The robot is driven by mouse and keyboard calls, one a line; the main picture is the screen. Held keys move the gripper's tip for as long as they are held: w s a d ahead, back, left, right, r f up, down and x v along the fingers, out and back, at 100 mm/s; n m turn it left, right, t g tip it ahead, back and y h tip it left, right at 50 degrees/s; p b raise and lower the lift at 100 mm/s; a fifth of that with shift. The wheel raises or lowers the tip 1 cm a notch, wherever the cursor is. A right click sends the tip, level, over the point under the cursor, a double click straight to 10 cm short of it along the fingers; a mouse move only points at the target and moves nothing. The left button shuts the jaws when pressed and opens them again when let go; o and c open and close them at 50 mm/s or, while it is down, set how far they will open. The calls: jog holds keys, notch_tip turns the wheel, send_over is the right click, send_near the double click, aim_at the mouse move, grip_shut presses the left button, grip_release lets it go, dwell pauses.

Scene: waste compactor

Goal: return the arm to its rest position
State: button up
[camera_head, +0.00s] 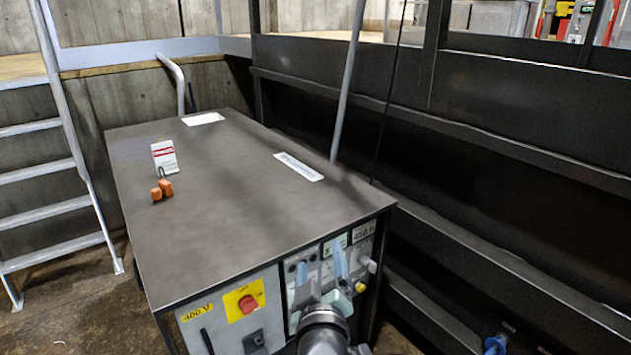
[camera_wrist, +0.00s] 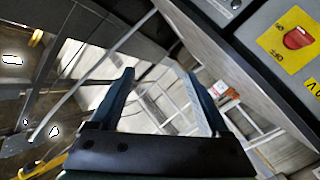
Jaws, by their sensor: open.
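My gripper (camera_head: 321,268) is at the bottom centre of the head view, in front of the control panel at the near end of the dark grey cabinet (camera_head: 230,220). Its two fingers point up and stand apart with nothing visible between them. In the wrist view my gripper (camera_wrist: 160,76) also shows open and empty. My arm reaches in from the bottom edge of the head view and hides part of the panel.
A red-and-white padlock tag (camera_head: 164,157) and small orange pieces (camera_head: 162,190) are on the cabinet top. A red switch (camera_head: 248,304) on yellow is on its front. A ladder (camera_head: 45,170) stands left; a dark metal wall (camera_head: 520,150) runs along the right.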

jog(key=s+r+m+t, duration=0.2)
jog(key=s+r+t, duration=0.1)
jog(key=r, duration=1)
jog(key=s+r+m+t, duration=0.2)
jog(key=s+r+t, duration=0.15)
jog(key=r, duration=0.95)
jog(key=s+r+m+t, duration=0.4)
jog(key=s+r, duration=1.2)
jog(key=r, duration=0.1)
notch_tip(320, 180, up, 12)
jog(key=w+p, duration=0.1)
jog(key=p, duration=1.2)
jog(key=shift+w+a+p, duration=0.15)
jog(key=shift+a+p, duration=0.25)
